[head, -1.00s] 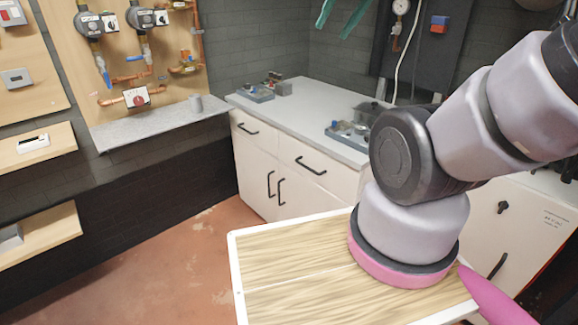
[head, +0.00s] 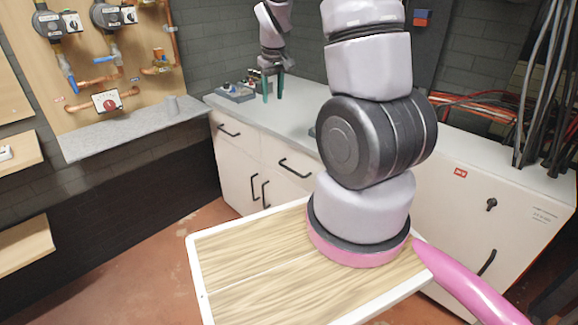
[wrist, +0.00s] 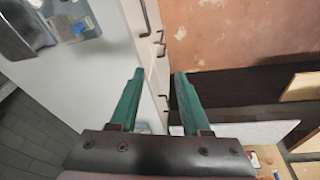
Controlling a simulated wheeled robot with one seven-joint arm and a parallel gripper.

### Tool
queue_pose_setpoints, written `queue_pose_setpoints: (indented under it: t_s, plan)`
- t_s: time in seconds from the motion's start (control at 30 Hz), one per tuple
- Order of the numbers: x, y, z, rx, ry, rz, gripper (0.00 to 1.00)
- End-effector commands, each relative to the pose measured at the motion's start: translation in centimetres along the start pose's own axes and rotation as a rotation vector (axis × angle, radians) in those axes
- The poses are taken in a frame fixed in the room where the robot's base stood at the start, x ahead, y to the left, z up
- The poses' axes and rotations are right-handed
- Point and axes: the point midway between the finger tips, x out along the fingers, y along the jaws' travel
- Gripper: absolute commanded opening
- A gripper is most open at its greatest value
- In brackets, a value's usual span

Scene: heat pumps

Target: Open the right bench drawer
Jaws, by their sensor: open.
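The white bench (head: 262,125) stands by the wall. Its right drawer (head: 283,152) appears shut, with a black bar handle (head: 296,169) on its front. My gripper (head: 272,95) hangs with its green fingers down over the left part of the bench top, behind and left of that handle. In the wrist view my gripper (wrist: 158,75) is open, with nothing between its fingers. The long handle (wrist: 146,15) at the top of that view looks like the right drawer's, ahead of the fingertips and apart from them.
The left drawer has its own handle (head: 229,131). Two upright door handles (head: 260,190) sit below. A small valve tray (head: 236,92) lies on the bench near my gripper. A wooden-topped surface (head: 255,270) is in front of the bench. Open floor lies at left.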

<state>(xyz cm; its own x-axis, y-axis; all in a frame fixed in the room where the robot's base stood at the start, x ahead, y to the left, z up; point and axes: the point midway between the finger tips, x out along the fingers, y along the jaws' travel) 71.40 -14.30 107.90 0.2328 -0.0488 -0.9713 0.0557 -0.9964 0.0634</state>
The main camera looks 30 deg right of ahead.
Motion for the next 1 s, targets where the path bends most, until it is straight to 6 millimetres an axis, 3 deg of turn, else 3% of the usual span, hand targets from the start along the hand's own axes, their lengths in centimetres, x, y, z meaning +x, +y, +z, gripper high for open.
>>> queue_pose_setpoints:
  t_s: [0.03,0.1,0.3,0.4,0.67,1.0]
  plan:
    - [3.4,0.5,0.2,-0.038,-0.038,0.017,0.47]
    - [7.2,1.1,0.5,-0.094,-0.074,0.038,0.47]
    - [15.9,2.7,2.2,-0.231,-0.155,0.08,0.47]
    - [18.4,3.2,3.0,-0.273,-0.178,0.091,0.47]
    - [21.4,3.7,3.8,-0.306,-0.194,0.098,0.47]
    - [27.5,4.4,5.0,-0.305,-0.195,0.097,0.47]
